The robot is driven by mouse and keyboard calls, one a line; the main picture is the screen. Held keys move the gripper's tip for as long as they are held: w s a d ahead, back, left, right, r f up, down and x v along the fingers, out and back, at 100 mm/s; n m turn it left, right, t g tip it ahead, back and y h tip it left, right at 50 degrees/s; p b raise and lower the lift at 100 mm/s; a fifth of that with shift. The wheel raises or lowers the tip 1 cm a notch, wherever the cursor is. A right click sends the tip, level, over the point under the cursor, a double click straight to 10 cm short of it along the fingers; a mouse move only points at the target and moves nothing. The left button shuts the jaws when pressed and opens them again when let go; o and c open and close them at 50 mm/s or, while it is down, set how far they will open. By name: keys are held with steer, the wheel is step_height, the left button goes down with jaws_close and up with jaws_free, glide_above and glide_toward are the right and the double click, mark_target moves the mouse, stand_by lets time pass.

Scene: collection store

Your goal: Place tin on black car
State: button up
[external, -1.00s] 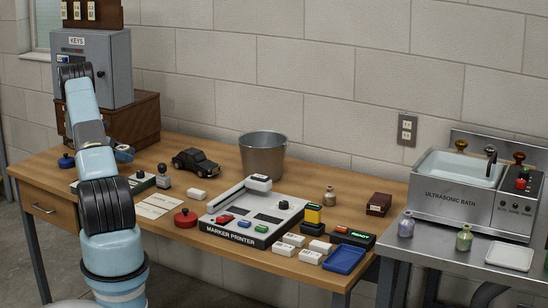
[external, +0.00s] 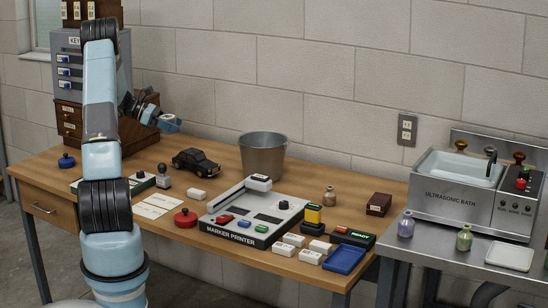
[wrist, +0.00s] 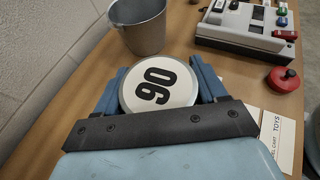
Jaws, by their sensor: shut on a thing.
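My gripper (external: 168,124) is raised above the table, left of the black car, in the external view. In the wrist view my gripper (wrist: 157,84) is shut on a round tin (wrist: 152,88), with a blue finger on each side. The tin has a pale lid with large black digits and a metal rim. I cannot make out the car in the wrist view.
The metal bucket (external: 263,155) stands behind and right of the car. The marker printer (external: 255,215), a white block (external: 197,194) and a red round knobbed object (external: 185,218) are nearer the front. A wooden drawer cabinet (external: 70,125) stands at the back left.

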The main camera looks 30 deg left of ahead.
steer(key=d+r, duration=0.2)
steer(key=d, duration=0.3)
glide_above(199, 152)
steer(key=shift+m+g, duration=0.3)
steer(key=shift+g, duration=0.1)
step_height(199, 152, down, 10)
steer(key=shift+s+r, duration=0.15)
steer(key=shift+r, duration=0.05)
steer(key=shift+w+f, duration=0.25)
steer(key=shift+f, duration=1.55)
steer(key=shift+f, duration=0.1)
steer(key=o, duration=1.1)
steer(key=shift+a, duration=0.1)
